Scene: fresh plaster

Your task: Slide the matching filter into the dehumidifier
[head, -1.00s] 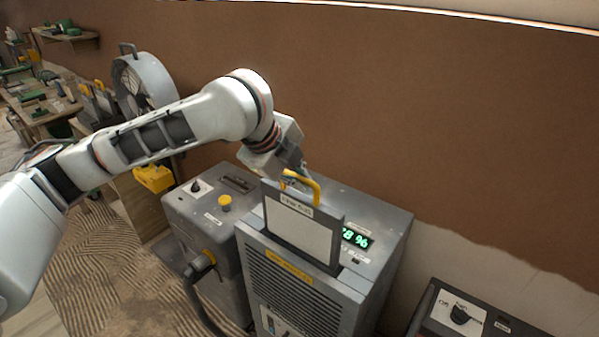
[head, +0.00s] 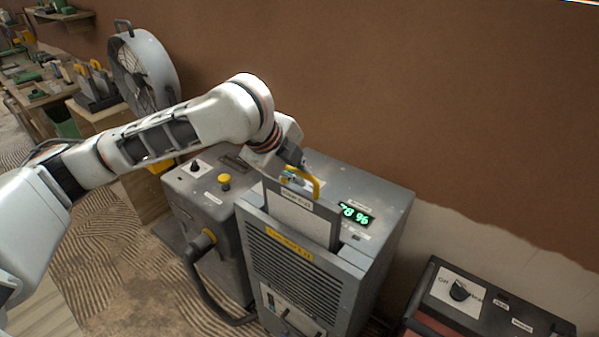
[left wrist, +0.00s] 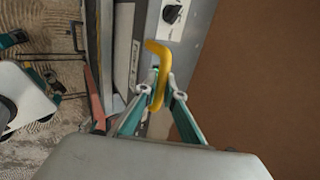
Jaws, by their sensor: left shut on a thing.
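The filter (head: 300,220) is a flat pale panel with a dark frame and a yellow handle (head: 313,183). It stands upright at the top of the grey dehumidifier (head: 375,262), with its lower part hidden inside the housing and its upper part above the top. My left gripper (head: 290,176) is shut on the yellow handle, which also shows between the fingers in the left wrist view (left wrist: 158,85). The dehumidifier has a green lit display (head: 356,216) and a louvred front.
A grey machine with a yellow knob (head: 224,182) and a hose (head: 195,270) stands left of the dehumidifier. A dark unit with a dial (head: 458,292) is at the lower right. A drum fan (head: 143,70) stands behind at the left. The brown plaster wall rises close behind.

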